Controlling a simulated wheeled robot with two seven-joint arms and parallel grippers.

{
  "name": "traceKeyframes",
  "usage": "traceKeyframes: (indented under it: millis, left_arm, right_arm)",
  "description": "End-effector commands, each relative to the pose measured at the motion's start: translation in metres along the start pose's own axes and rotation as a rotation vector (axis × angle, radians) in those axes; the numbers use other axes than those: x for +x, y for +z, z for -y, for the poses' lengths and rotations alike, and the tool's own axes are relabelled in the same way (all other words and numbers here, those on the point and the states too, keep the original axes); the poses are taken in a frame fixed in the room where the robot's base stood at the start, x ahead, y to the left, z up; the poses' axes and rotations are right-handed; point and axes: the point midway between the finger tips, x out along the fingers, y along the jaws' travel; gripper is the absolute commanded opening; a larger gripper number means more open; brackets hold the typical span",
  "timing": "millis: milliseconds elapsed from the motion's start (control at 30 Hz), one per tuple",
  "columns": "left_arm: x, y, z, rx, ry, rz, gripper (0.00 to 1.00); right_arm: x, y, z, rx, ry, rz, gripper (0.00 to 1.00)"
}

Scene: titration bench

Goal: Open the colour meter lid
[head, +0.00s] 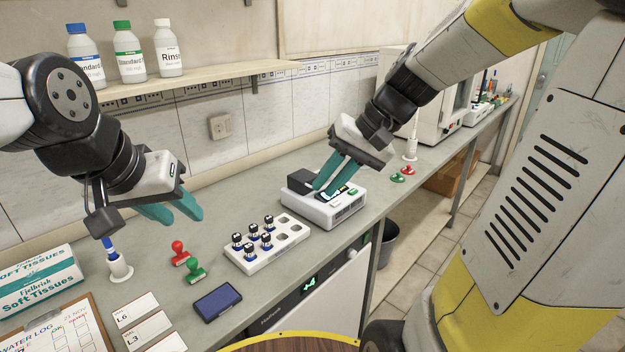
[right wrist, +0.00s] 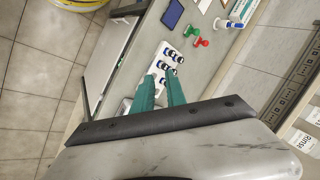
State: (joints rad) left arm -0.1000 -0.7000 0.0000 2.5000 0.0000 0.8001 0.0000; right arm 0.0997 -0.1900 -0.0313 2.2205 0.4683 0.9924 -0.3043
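The colour meter (head: 338,210) is a white box on the bench. Its black lid block (head: 300,181) is at its left end; whether it is raised at all I cannot tell. My right gripper (head: 324,189) points down over the meter, its teal fingertips just right of the lid; contact is unclear. In the right wrist view its fingers (right wrist: 158,98) stand apart with nothing seen held between them. They hide part of the meter's top. My left gripper (head: 180,212) is open and empty, above the bench at the left, away from the meter.
A white vial rack (head: 268,247) with several dark-capped vials stands left of the meter. Red (head: 180,253) and green (head: 195,270) stamps and a blue pad (head: 217,300) lie further left. Red and green items (head: 403,174) lie to the right. A shelf (head: 190,80) with bottles is above.

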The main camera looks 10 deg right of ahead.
Motion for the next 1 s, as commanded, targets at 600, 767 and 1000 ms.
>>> traceKeyframes:
  millis: [600,767,1000]
  left_arm:
    - [0.000,0.000,0.000,0.000,0.000,0.000,0.36]
    - [0.000,0.000,0.000,0.000,0.000,0.000,0.36]
    - [0.000,0.000,0.000,0.000,0.000,0.000,0.36]
  right_arm:
    - [0.108,-0.202,-0.130,0.387,-0.680,-0.084,0.17]
    - [0.123,-0.223,-0.166,0.428,-0.761,-0.164,0.17]
    - [0.136,-0.233,-0.169,0.437,-0.787,-0.191,0.17]
